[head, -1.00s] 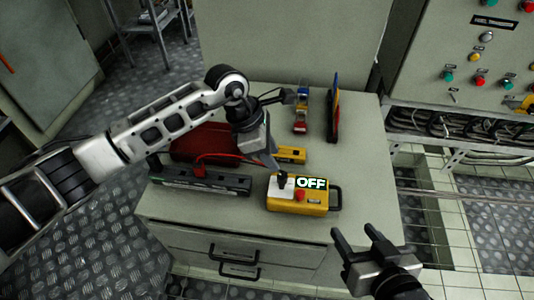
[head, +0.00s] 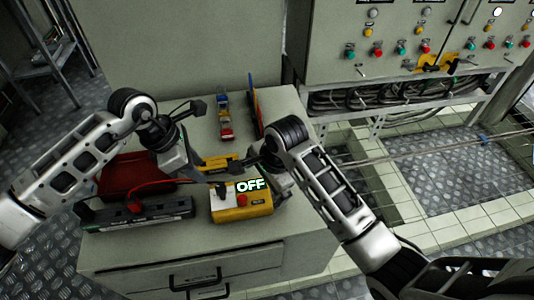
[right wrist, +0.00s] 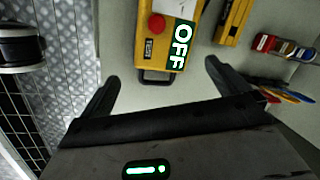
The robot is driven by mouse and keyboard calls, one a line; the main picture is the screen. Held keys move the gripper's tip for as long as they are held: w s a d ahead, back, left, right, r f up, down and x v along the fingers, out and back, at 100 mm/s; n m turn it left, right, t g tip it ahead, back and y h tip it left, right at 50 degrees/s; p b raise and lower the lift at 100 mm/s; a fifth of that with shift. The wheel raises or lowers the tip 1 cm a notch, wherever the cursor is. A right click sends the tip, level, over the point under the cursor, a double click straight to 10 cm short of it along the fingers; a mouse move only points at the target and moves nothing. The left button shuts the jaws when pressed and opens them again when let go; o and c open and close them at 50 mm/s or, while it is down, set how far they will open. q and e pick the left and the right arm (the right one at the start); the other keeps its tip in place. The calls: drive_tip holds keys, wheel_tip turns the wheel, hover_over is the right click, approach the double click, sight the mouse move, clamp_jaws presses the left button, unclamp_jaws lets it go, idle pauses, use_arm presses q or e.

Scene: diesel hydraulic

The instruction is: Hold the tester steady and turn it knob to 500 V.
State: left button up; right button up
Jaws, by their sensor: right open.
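The yellow tester (head: 255,211) lies on the cabinet top, with a white panel, a black knob (head: 221,191), a red button and a display reading OFF. My left gripper (head: 212,179) is just above the knob, pointing down at it. Its fingers are small and dark here, so I cannot tell their opening or whether they touch the knob. My right gripper (head: 272,183) is at the tester's right, handle end. In the right wrist view, my right gripper (right wrist: 161,70) is open, with the tester's black handle (right wrist: 156,80) between its fingertips. The tester's body (right wrist: 155,45) lies beyond.
A dark device (head: 135,215) with a red lead and a red case (head: 135,172) lie left of the tester. A second yellow instrument (head: 218,163) lies behind it.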

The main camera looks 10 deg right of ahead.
sight(267, 191)
wheel_tip(267, 191, up, 5)
drive_tip(key=w+d+m+g+h, duration=0.1)
drive_tip(key=w+m+g+h, duration=0.15)
drive_tip(key=m, duration=0.25)
drive_tip(key=shift+y, duration=0.35)
wheel_tip(267, 191, down, 15)
drive_tip(key=shift+w+d+f, duration=0.1)
drive_tip(key=shift+w, duration=0.05)
